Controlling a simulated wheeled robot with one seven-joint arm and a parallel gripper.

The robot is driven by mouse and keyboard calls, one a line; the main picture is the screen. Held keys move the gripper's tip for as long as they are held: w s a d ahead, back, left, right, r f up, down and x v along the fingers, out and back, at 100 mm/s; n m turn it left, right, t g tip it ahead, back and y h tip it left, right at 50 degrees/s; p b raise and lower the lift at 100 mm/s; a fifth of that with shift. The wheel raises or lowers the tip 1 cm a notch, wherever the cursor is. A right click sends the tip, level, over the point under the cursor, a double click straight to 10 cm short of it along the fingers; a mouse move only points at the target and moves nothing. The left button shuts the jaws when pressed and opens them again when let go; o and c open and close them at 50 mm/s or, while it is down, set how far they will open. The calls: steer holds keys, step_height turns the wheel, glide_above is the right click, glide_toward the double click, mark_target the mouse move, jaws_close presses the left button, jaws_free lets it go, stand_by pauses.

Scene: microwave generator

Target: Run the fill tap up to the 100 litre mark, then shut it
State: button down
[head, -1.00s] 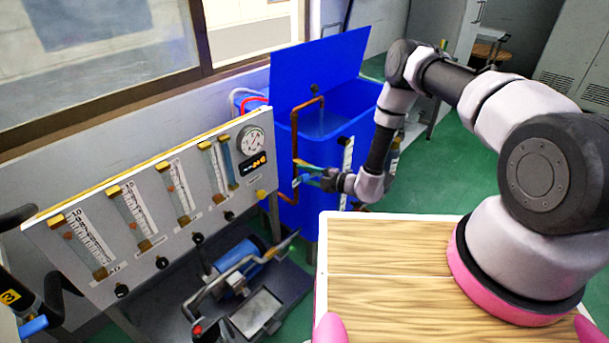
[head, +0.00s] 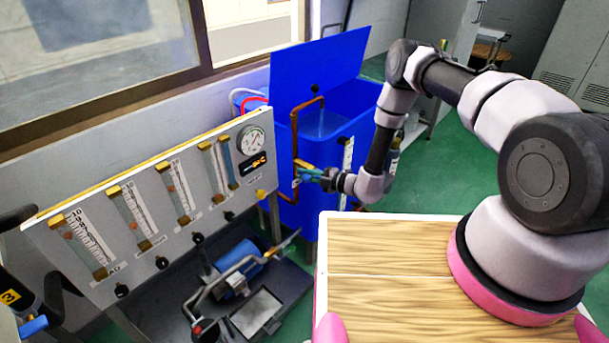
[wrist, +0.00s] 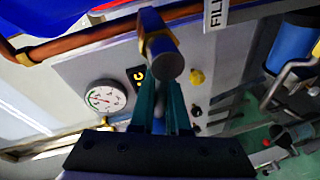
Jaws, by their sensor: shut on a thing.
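The fill tap (wrist: 158,44) sits on a copper pipe (head: 293,140) in front of the blue tank (head: 340,200). My gripper (head: 308,173) reaches it from the right. In the wrist view its teal fingers (wrist: 160,105) are close together, shut on the tap's handle (wrist: 172,67). The pipe's spout (head: 318,99) bends over the open tank. Bluish water (head: 320,124) shows inside; I cannot tell if it is flowing. A white scale strip (head: 347,155) stands on the tank front, its marks too small to read.
A panel (head: 150,210) with several flow tubes and a round gauge (head: 251,140) stands left of the tap. A blue pump (head: 238,262) sits low below it. The tank's blue lid (head: 315,75) stands raised. A wooden worktop (head: 390,250) lies in front.

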stand_by(0.8)
steer(key=shift+f+n+h, duration=0.2)
steer(key=shift+f+n, duration=0.2)
steer(key=shift+n, duration=0.35)
steer(key=shift+f+n+h, duration=0.2)
steer(key=shift+f+n, duration=0.15)
steer(key=shift+n, duration=0.4)
steer(key=shift+d, duration=0.1)
steer(key=c, duration=0.9)
jaws_free()
steer(key=v, duration=1)
steer(key=shift+s+d, duration=0.25)
steer(key=shift+s, duration=0.05)
steer(key=shift+r, duration=0.1)
